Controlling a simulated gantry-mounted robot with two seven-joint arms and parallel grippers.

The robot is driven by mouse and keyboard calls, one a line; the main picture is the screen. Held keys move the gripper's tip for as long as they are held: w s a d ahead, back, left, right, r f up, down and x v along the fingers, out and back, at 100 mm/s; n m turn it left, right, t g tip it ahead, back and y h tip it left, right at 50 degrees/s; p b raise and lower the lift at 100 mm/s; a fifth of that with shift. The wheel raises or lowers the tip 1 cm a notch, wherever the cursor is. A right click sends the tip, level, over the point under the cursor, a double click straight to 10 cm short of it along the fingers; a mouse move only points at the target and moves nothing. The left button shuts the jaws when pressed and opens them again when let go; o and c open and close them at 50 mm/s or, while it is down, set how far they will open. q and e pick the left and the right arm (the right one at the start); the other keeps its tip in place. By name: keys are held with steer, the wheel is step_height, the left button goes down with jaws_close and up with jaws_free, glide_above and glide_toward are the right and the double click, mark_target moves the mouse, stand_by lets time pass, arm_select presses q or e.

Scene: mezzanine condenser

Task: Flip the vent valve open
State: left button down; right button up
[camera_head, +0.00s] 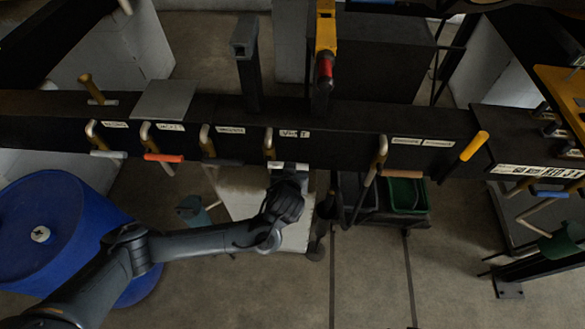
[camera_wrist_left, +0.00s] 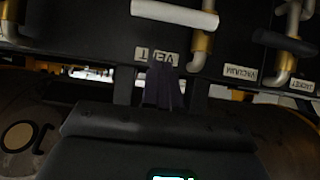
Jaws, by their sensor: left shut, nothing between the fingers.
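The vent valve has a brass stem (camera_head: 269,143) beside a white "VENT" label (camera_head: 294,133) on the dark beam. In the left wrist view the label (camera_wrist_left: 157,56) appears upside down, with the valve's white handle (camera_wrist_left: 175,13) lying crosswise above it in the picture and its brass elbow (camera_wrist_left: 202,48) to the right. My left gripper (camera_head: 290,170) is at the front of the beam, by the vent valve. Its dark fingers (camera_wrist_left: 164,72) are shut and empty, overlapping the lower edge of the label in the picture. Whether they touch anything is unclear. My right gripper is not in view.
A blue drum (camera_head: 40,235) stands at left. A green bin (camera_head: 406,194) stands right of my left gripper. Floor is open at lower right.

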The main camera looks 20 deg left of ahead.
arm_select(q)
steer(key=w+a+f+p, duration=0.1)
steer(key=w+f, duration=0.4)
steer(key=f, duration=0.2)
steer(key=shift+a, duration=0.25)
steer(key=shift+w, duration=0.1)
